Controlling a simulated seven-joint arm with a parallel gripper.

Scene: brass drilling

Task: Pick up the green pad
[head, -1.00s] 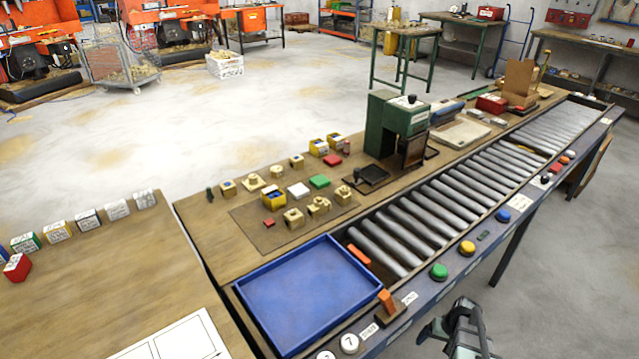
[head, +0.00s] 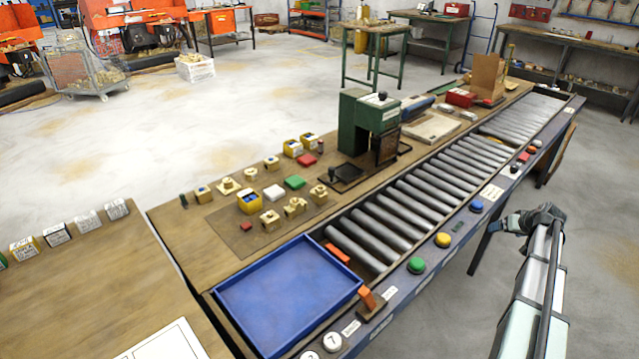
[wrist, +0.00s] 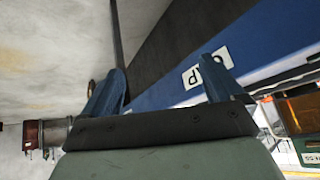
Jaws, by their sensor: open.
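The green pad (head: 294,182) is a small flat green block lying on the brown mat on the wooden bench top, between a white pad (head: 274,192) and a red pad (head: 306,160). My gripper (head: 540,216) is at the right in the head view, beyond the conveyor's front rail and far from the green pad. In the wrist view my gripper (wrist: 165,88) shows two blue-grey fingers spread wide with nothing between them. The green pad is not visible in the wrist view.
A blue tray (head: 288,295) and the roller conveyor (head: 400,210) lie between the mat and my arm.

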